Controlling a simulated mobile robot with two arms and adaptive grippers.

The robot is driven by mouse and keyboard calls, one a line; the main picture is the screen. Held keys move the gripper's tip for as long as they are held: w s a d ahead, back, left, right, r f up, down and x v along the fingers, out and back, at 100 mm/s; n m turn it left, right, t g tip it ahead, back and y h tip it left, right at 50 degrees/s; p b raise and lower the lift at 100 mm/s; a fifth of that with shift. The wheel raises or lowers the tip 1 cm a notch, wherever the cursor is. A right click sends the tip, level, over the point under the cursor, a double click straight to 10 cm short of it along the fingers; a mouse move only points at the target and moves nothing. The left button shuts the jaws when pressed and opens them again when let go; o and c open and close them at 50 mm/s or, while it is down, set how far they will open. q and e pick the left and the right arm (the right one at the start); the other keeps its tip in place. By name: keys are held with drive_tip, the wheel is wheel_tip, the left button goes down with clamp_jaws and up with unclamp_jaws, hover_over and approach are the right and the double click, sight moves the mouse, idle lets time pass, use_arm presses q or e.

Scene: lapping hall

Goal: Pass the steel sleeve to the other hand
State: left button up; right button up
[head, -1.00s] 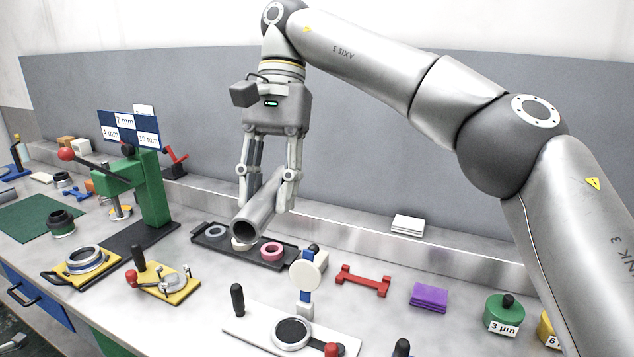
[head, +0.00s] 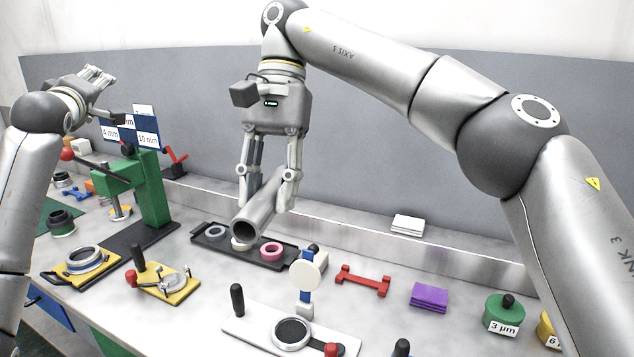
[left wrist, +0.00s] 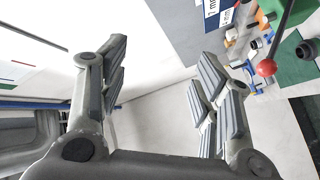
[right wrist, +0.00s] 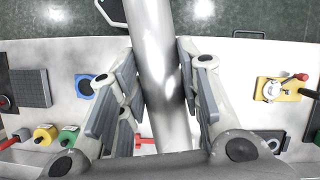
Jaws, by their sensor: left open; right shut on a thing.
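The steel sleeve (head: 256,217) is a grey hollow tube, held tilted above the bench with its open end toward the camera. My right gripper (head: 267,196) is shut on it, and the sleeve (right wrist: 163,75) runs between the finger pads in the right wrist view. My left gripper (head: 104,92) is raised at the far left in the head view, well apart from the sleeve. In the left wrist view its fingers (left wrist: 158,85) are spread wide with nothing between them.
Below the sleeve lies a black tray (head: 286,262) with several rings. A green press (head: 148,187) with a lever stands between my left gripper and the sleeve. Yellow fixtures (head: 165,285) and a white plate (head: 245,330) sit near the front edge. The air around the sleeve's left side is clear.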

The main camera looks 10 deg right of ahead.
use_arm(q)
drive_tip(key=s+d+r+m+g+h, duration=0.1)
drive_tip(key=s+d+r+m, duration=0.3)
drive_tip(key=d, duration=0.3)
drive_tip(key=s+d+r+m, duration=0.1)
drive_tip(key=s+d+r, duration=0.3)
drive_tip(key=s+d, duration=0.25)
drive_tip(key=s+d+r+m+g+h, duration=0.1)
drive_tip(key=s+d+r+m, duration=0.3)
drive_tip(key=d, duration=0.4)
drive_tip(key=s+d+f+m+g+y, duration=0.25)
drive_tip(key=s+d, duration=0.35)
drive_tip(key=s, duration=0.5)
drive_tip(key=s+d+f+m+g+y, duration=0.1)
drive_tip(key=s+d+f+m+y, duration=0.15)
drive_tip(key=s+d, duration=0.6)
use_arm(e)
drive_tip(key=shift+s+d, duration=0.1)
use_arm(q)
drive_tip(key=m+g+y, duration=0.1)
drive_tip(key=m+g, duration=0.3)
drive_tip(key=m, duration=0.1)
approach(261, 219)
drive_tip(key=x, duration=1.1)
drive_tip(key=shift+s, duration=0.1)
